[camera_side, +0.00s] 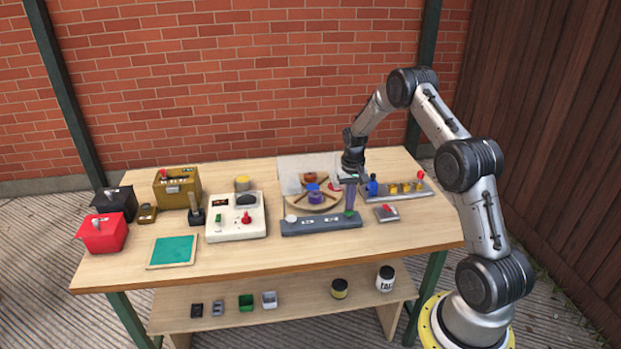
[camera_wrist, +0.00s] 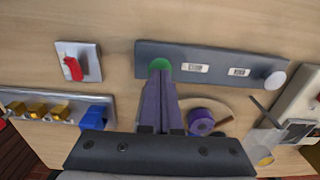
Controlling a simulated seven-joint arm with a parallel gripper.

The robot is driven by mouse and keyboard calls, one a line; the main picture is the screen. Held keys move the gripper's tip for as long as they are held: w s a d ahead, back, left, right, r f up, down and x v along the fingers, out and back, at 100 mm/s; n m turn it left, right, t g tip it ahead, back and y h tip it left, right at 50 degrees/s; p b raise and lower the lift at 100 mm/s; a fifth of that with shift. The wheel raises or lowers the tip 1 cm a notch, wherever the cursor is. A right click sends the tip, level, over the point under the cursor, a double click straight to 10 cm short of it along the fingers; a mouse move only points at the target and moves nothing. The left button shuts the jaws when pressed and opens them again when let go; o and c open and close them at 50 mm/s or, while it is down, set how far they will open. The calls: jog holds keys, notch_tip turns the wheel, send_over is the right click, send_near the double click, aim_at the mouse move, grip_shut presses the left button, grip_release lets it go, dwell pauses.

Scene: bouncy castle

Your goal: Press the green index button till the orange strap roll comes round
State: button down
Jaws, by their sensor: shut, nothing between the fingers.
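The green button (camera_wrist: 160,64) is on one end of a dark grey control bar (camera_side: 322,224) with two small labels and a white knob (camera_wrist: 275,78) at the other end. My gripper (camera_wrist: 163,80) is shut and empty, its purple fingertips right at the green button. I cannot tell whether they touch or press it. Behind the bar is a round wooden turntable (camera_side: 297,202) with dividers. A purple roll (camera_side: 316,198) is at its front, also in the wrist view (camera_wrist: 201,120). A blue piece (camera_side: 313,187) is in the middle and a reddish-orange roll (camera_side: 309,178) at the back.
A red switch on a plate (camera_side: 386,213) is right of the bar. A grey rail (camera_side: 405,192) with yellow pieces and a blue block stands behind it. A white machine (camera_side: 236,216), red box (camera_side: 102,233) and teal mat (camera_side: 172,251) are left. The front table edge is mostly clear.

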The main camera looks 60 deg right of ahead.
jog(key=shift+f, duration=0.95)
jog(key=shift+r, duration=2.9)
dwell(2.4)
jog(key=shift+f, duration=1.55)
